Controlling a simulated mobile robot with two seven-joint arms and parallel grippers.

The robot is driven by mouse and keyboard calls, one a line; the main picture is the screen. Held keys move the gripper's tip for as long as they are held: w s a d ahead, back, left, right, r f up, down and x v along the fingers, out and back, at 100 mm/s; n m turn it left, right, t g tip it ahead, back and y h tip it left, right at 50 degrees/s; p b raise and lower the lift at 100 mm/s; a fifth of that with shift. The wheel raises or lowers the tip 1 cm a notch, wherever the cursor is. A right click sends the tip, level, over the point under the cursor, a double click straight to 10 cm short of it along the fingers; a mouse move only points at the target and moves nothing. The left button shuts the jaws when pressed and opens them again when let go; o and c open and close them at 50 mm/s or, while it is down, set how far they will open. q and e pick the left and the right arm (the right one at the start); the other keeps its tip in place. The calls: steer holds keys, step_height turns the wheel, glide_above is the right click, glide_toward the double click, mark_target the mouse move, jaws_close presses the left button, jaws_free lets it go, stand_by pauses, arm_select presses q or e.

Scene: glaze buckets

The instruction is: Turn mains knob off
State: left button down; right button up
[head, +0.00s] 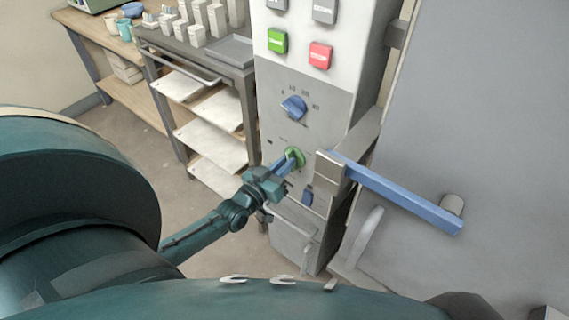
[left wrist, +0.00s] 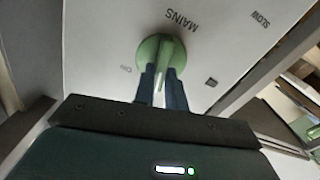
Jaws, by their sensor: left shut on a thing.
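The green mains knob (head: 295,155) is on the front of the grey control panel (head: 334,107). My left gripper (head: 284,165) reaches it from the lower left, with its fingers shut on the knob. In the left wrist view, the round green knob (left wrist: 153,50) has a raised grip bar, and the dark fingers (left wrist: 162,88) stand on either side of that bar. The word MAINS is printed beside the knob, with small ON lettering to the left and a small dark mark to the right. My right gripper is not in view.
A blue dial (head: 294,107) is above the knob, with green (head: 277,41) and red (head: 320,55) buttons higher up. A small blue switch (head: 307,197) is below right. A long blue door handle (head: 400,194) juts out at the right. A shelf rack (head: 215,60) stands left.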

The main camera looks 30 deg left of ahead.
arm_select(q)
steer(key=n, duration=0.6)
steer(key=shift+a+f, duration=0.1)
steer(key=shift+a, duration=0.1)
steer(key=shift+n, duration=0.3)
steer(key=c, duration=1.4)
jaws_free()
steer(key=shift+c, duration=0.2)
steer(key=shift+s, duration=0.1)
steer(key=s+a, duration=0.1)
steer(key=s, duration=1.2)
